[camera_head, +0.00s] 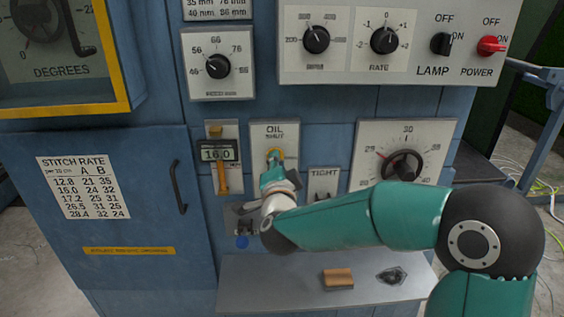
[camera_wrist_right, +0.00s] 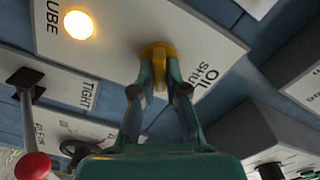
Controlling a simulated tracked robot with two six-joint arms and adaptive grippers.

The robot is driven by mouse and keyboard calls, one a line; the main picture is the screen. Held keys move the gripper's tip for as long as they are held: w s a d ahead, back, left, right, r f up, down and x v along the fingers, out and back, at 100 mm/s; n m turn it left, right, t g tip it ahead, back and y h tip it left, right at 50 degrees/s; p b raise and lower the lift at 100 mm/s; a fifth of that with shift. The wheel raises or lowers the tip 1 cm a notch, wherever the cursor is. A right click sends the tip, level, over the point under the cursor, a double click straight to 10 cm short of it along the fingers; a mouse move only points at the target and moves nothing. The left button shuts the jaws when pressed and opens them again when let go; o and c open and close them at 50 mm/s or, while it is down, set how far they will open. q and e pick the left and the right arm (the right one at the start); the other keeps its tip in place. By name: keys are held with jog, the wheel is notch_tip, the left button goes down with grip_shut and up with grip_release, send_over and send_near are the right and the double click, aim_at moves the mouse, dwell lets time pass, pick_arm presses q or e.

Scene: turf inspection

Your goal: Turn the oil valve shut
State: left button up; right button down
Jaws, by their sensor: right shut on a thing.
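The oil valve is yellow and sits on a pale plate marked OIL and SHUT (camera_head: 268,132). In the right wrist view the valve (camera_wrist_right: 158,50) has a round yellow base with a narrow handle. The two green fingers of my right gripper (camera_wrist_right: 160,78) are shut on that handle, one on each side. The fingers hide part of the handle, so its exact angle is hard to tell. My left gripper is out of view.
A TIGHT plate (camera_head: 323,184) and a dial (camera_head: 403,166) are right of the valve; a 16.0 gauge (camera_head: 217,152) is left. A shelf below holds a wooden block (camera_head: 338,278). A lit yellow lamp (camera_wrist_right: 80,25) and red-knobbed lever (camera_wrist_right: 33,166) show in the wrist view.

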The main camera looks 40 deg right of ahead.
jog(key=shift+a+f+n+p, duration=0.15)
jog(key=shift+n+p, duration=0.4)
jog(key=shift+n, duration=1.5)
jog(key=shift+f+n+p, duration=0.15)
jog(key=shift+n+p, duration=0.35)
jog(key=shift+n, duration=1.5)
jog(key=shift+a+f+n+p, duration=0.15)
jog(key=shift+n+p, duration=0.4)
jog(key=shift+n, duration=1.5)
jog(key=shift+d, duration=0.15)
jog(key=c, duration=1.2)
grip_release()
jog(key=shift+d, duration=0.1)
jog(key=shift+r, duration=0.2)
